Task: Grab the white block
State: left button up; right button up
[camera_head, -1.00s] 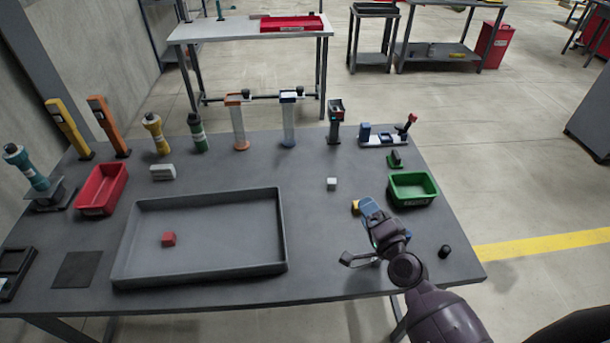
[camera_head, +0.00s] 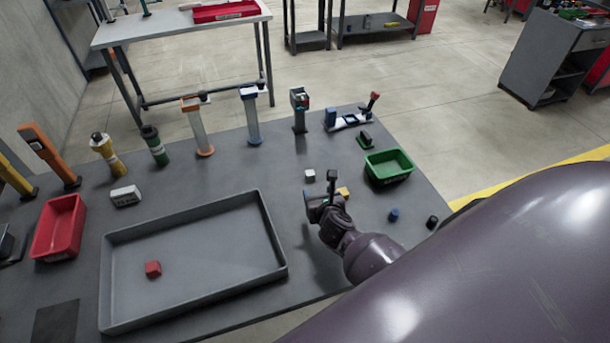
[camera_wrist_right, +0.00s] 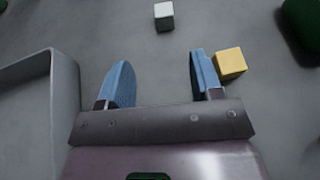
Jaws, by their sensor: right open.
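The small white block (camera_head: 310,175) lies on the grey table, right of the large tray and just beyond my right gripper (camera_head: 320,188). In the right wrist view the white block (camera_wrist_right: 164,16) is at the top, ahead of the gap between the fingers and apart from them. My right gripper (camera_wrist_right: 157,82) is open and empty, with blue fingers spread. A yellow block (camera_wrist_right: 231,63) sits close beside its right finger. In the head view the yellow block (camera_head: 343,192) is partly hidden by the gripper. My left gripper is not in view.
The grey tray (camera_head: 275,240) holds a red block (camera_head: 153,268). A green bin (camera_head: 388,168) stands to the right, with a blue block (camera_head: 394,214) and a black block (camera_head: 432,222) nearer. A red bin (camera_head: 60,228) is at left. Tubes and dispensers line the back edge.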

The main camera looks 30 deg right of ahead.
aim_at(311, 176)
jog(key=x, duration=0.4)
jog(key=shift+w, duration=0.2)
jog(key=shift+d+b+x, duration=0.2)
jog(key=shift+b+x, duration=0.25)
jog(key=shift+x, duration=1.2)
jog(key=shift+d+b+x, duration=0.2)
jog(key=shift+b+x, duration=0.2)
jog(key=shift+x, duration=1.2)
jog(key=shift+s+r, duration=0.1)
jog(key=shift+s, duration=0.05)
